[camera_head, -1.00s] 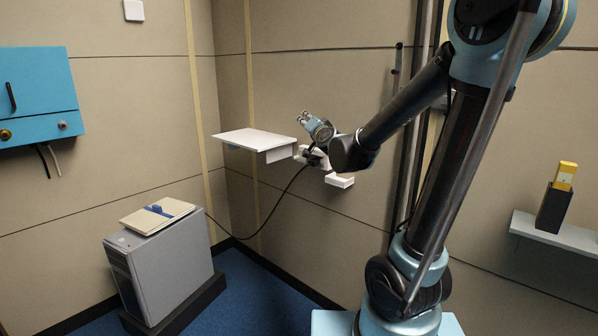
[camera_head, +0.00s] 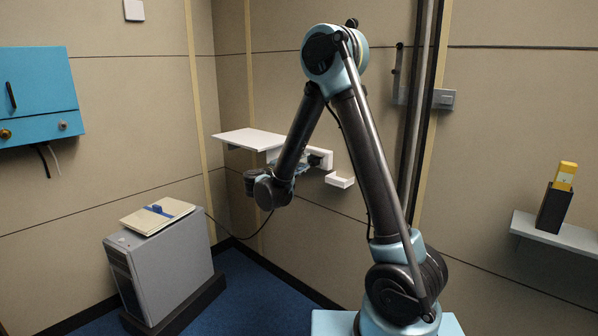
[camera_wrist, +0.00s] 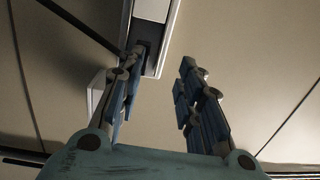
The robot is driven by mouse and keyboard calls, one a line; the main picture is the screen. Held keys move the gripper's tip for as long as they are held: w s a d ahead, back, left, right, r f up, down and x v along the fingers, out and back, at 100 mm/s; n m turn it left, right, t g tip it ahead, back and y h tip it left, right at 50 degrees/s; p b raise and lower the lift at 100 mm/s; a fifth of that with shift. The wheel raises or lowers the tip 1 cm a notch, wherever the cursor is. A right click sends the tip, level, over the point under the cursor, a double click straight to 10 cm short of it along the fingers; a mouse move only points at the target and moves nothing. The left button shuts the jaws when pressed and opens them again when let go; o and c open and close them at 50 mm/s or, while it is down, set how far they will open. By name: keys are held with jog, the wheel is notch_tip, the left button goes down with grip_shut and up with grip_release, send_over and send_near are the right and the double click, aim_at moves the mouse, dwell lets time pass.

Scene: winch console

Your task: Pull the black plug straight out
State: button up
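The black plug (camera_head: 319,159) is in the white socket strip (camera_head: 327,153) on the back wall. In the wrist view, a dark block that looks like the plug (camera_wrist: 148,46) lies against the strip (camera_wrist: 167,38), partly hidden by the left finger. A dark cable (camera_wrist: 80,23) runs in from the upper left. My gripper (camera_wrist: 161,64) is open, its blue-grey fingers apart with bare wall showing between them. In the head view, my gripper (camera_head: 287,172) is left of and below the plug, partly hidden by my arm. I see no grip on the plug.
A white shelf (camera_head: 246,139) sticks out left of the strip, close to my forearm. A small white tray (camera_head: 341,181) is below right. A grey tower case (camera_head: 165,270) stands at left. A ledge (camera_head: 562,234) with a black holder (camera_head: 552,211) is at right.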

aim_at(311, 164)
jog(key=shift+m+g, duration=0.4)
jog(key=shift+g, duration=0.1)
jog(key=shift+w+d+f, duration=0.4)
jog(key=shift+w+d, duration=0.25)
jog(key=shift+w, duration=0.05)
jog(key=shift+w+d+f, duration=0.45)
jog(key=shift+w+d, duration=0.25)
jog(key=shift+w, duration=0.05)
jog(key=shift+w+d+f, duration=0.4)
jog(key=shift+w+d, duration=0.25)
jog(key=shift+w, duration=0.05)
jog(key=shift+c, duration=0.3)
grip_shut()
